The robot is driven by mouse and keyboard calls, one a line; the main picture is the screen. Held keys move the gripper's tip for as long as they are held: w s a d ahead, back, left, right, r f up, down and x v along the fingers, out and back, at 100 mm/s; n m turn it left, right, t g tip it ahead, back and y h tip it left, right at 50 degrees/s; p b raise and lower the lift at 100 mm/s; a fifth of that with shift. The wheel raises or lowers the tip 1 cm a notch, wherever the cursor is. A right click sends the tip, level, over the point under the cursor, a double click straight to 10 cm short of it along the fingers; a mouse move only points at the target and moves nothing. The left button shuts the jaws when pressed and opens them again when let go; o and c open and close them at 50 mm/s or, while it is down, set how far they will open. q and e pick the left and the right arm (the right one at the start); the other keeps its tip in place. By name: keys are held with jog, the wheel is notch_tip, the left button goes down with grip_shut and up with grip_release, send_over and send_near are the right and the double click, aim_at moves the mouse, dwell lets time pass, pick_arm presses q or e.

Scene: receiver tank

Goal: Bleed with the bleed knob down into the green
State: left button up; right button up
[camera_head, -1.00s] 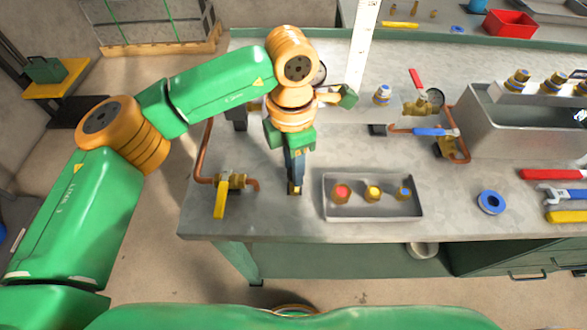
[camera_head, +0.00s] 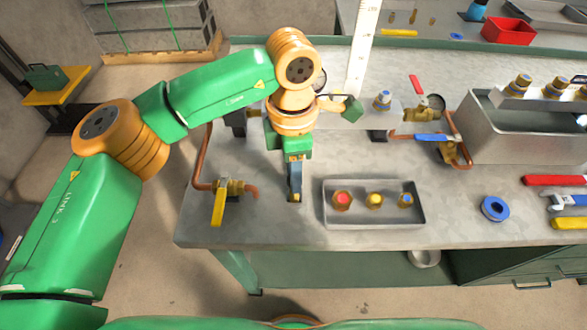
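My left gripper (camera_head: 295,196) points down over the front left of the bench, between the yellow-handled valve (camera_head: 220,200) and the grey tray. Its fingers are seen edge-on. A small brass-coloured bit shows at the fingertips, and I cannot tell whether it is held. One round gauge (camera_head: 319,80) is mostly hidden behind my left wrist. I cannot make out which part is the bleed knob. My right gripper is not in view.
The grey tray (camera_head: 373,220) holds red-, yellow- and blue-topped brass fittings. A blue ring (camera_head: 494,208) lies right of it. A large metal trough (camera_head: 520,135) and several tools (camera_head: 560,200) are at the right. Copper pipe (camera_head: 203,165) runs along the left.

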pick_arm(q)
jog(key=o, duration=0.4)
jog(key=shift+o, duration=0.2)
jog(key=shift+r, duration=0.15)
notch_tip(320, 180, up, 7)
jog(key=shift+w+f, duration=0.1)
jog(key=shift+w, duration=0.05)
